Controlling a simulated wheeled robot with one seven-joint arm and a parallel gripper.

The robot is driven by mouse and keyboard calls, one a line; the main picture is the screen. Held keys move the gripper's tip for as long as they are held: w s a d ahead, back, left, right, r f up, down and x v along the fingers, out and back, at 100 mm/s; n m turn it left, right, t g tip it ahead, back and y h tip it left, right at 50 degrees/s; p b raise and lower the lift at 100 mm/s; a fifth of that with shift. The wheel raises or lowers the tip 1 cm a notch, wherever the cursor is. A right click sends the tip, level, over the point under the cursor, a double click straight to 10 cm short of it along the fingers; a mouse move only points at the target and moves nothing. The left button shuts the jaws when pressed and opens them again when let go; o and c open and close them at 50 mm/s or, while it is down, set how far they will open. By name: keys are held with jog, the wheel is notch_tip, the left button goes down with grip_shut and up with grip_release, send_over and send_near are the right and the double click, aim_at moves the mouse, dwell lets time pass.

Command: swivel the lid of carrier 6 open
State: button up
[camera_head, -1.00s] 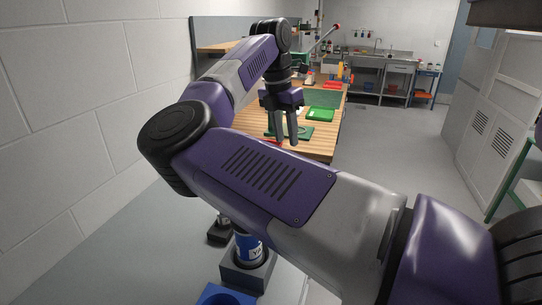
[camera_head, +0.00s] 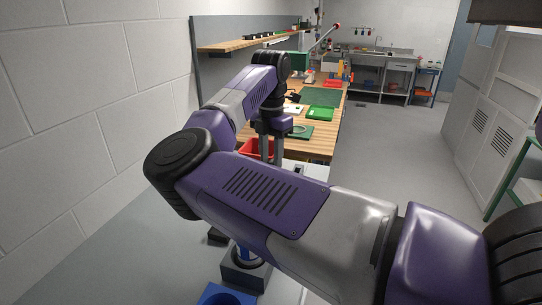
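A blue and white cylinder with a dark lower ring (camera_head: 246,256) stands in a grey block (camera_head: 243,274) at the bottom of the view. It may be a carrier, but I cannot read a number on it. My arm covers its top, so no lid shows. My gripper (camera_head: 271,155) hangs pointing down beyond my forearm, near the close end of the wooden bench. Its two fingers are apart with nothing seen between them. The fingertips are partly hidden by my arm.
A blue round-holed piece (camera_head: 226,296) lies in front of the grey block. The wooden bench (camera_head: 318,146) holds a green tray (camera_head: 322,112), a green mat (camera_head: 322,96) and a red bin (camera_head: 252,147). A wall shelf (camera_head: 245,43) runs along the left. The floor on the right is clear.

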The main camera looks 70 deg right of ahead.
grip_shut()
